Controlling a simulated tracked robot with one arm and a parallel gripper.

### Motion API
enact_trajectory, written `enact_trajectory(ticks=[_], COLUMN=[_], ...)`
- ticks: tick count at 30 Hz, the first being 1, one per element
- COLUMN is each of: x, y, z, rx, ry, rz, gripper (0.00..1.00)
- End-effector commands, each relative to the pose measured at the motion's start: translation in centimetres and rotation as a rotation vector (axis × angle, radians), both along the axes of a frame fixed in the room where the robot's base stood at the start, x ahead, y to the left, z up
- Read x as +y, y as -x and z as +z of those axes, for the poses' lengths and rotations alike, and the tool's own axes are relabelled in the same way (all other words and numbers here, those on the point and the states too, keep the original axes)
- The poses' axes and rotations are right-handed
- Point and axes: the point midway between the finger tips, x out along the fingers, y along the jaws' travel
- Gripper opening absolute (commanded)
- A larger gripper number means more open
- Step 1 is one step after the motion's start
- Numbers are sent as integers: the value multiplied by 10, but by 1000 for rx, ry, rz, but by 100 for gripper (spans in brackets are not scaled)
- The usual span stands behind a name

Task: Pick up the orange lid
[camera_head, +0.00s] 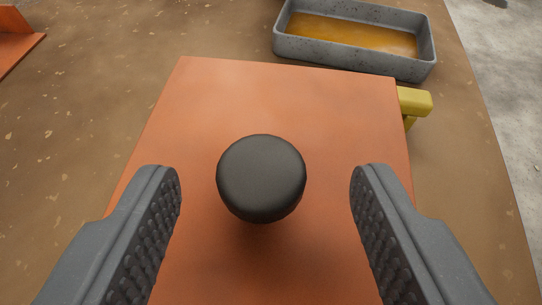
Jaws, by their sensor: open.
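The orange lid (200,120) is a flat square-edged panel that fills the middle of the view. A round black knob (262,177) stands up from its middle. My gripper (265,190) is open, with one grey ridged finger on each side of the knob. Clear gaps show between the knob and both fingers, and nothing is held. The lid's near edge is out of view, and the fingers hide parts of its sides. I cannot tell how high the fingertips are above the lid.
A grey speckled tray (355,57) with an orange-yellow bottom lies behind the lid. A yellow piece (415,102) sticks out at the lid's right far corner. An orange object (15,40) is at the far left. The brown surface (80,110) left of the lid is clear.

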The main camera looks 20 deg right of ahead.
Motion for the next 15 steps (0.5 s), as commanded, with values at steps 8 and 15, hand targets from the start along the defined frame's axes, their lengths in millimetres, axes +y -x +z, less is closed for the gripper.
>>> enact_trajectory(ticks=[8,15], x=[-4,-4], y=[-12,-12], z=[-7,-7], rx=[2,2], ry=[-1,-1], rz=[1,1], gripper=[54,32])
